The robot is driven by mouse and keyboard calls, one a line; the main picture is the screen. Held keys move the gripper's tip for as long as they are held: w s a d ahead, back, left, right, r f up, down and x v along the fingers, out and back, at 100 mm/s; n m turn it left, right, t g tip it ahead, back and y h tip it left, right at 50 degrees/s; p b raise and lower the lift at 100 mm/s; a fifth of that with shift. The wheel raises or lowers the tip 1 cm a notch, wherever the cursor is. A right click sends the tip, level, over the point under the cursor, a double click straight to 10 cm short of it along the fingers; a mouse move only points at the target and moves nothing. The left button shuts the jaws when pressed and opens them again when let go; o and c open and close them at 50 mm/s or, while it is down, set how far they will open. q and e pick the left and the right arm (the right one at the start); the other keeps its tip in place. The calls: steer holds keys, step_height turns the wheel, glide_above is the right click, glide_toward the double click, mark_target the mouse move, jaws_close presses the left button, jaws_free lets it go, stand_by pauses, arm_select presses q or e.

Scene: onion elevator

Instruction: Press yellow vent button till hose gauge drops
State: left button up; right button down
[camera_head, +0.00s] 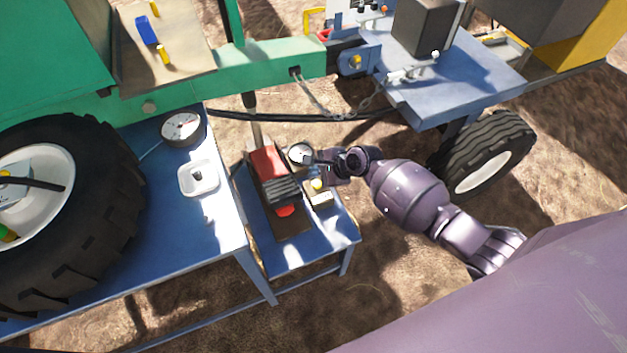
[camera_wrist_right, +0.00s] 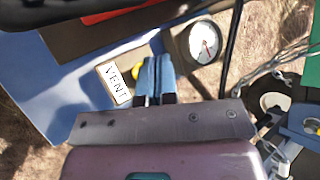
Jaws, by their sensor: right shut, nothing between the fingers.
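The yellow vent button (camera_head: 317,184) sits on a pale block on the small blue table. In the right wrist view the yellow button (camera_wrist_right: 137,71) is partly hidden by my fingers, beside a plate lettered VENT (camera_wrist_right: 115,82). My right gripper (camera_wrist_right: 156,78) is shut and empty, with its fingertips over or right beside the button. I cannot tell whether they touch it. The round white hose gauge (camera_head: 300,154) stands behind the button; it also shows in the right wrist view (camera_wrist_right: 204,42). Its reading is too small to tell. My left gripper is out of view.
A red and black device (camera_head: 268,170) stands left of the button. A larger blue bench (camera_head: 150,240) at left holds another gauge (camera_head: 182,128) and a white dish (camera_head: 199,178). A black hose (camera_head: 350,115) and chain (camera_head: 340,108) run behind, near a blue trailer (camera_head: 465,90).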

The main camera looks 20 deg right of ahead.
mark_target(317, 184)
steer(key=shift+s+f, duration=0.1)
steer(key=shift+f, duration=0.75)
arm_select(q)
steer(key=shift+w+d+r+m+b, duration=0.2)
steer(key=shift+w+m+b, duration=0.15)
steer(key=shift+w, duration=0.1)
arm_select(e)
steer(key=shift+f, duration=0.55)
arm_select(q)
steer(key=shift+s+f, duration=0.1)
arm_select(e)
steer(key=shift+f, duration=0.1)
stand_by(0.4)
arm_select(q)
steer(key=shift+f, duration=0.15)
arm_select(e)
steer(key=shift+f, duration=0.3)
arm_select(q)
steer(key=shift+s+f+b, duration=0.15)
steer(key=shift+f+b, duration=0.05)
steer(key=shift+b, duration=0.15)
arm_select(e)
steer(key=shift+f, duration=0.6)
stand_by(1.3)
